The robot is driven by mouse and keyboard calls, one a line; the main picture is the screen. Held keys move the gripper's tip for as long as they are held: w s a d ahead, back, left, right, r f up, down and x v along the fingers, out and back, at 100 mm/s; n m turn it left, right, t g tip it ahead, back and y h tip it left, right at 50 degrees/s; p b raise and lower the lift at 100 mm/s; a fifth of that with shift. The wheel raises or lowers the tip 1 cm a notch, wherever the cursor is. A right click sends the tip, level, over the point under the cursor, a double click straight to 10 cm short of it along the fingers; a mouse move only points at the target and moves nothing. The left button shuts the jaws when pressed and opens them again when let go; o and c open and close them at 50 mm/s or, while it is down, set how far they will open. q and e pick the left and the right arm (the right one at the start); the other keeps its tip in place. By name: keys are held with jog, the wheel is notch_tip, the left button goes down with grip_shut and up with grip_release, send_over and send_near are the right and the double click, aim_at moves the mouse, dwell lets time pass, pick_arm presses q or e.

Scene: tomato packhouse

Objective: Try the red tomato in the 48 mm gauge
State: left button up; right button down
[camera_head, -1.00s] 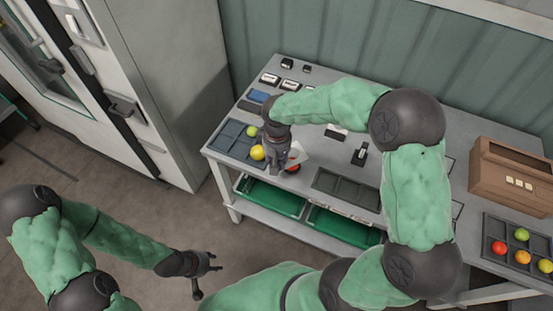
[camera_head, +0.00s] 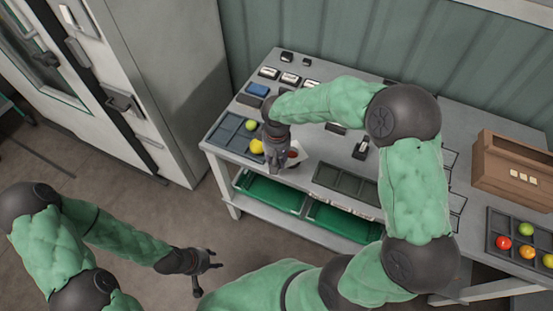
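A dark red round shape (camera_head: 292,154), which looks like the red tomato, shows beside my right gripper (camera_head: 278,168), at a pale plate (camera_head: 309,158) near the table's front edge. The plate may be the gauge; its size marking cannot be read. Whether the tomato lies in, under or against it is unclear. My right arm reaches across the table, and its gripper points down there with fingers largely hidden, so its grip cannot be told. My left gripper (camera_head: 208,263) is open and empty, low over the floor, away from the table.
A grey tray (camera_head: 226,137) at the left holds a green and a yellow tomato. An empty dark tray (camera_head: 345,183) lies mid-table. A right-hand tray (camera_head: 490,228) holds several tomatoes, one red. A brown box (camera_head: 500,165) stands behind it. Green crates (camera_head: 270,192) sit below.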

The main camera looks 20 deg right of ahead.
jog(key=shift+f+b, duration=0.7)
jog(key=shift+f, duration=0.35)
dwell(0.6)
jog(key=shift+r, duration=0.1)
dwell(0.9)
jog(key=shift+r+p, duration=2.55)
jog(key=shift+r, duration=0.65)
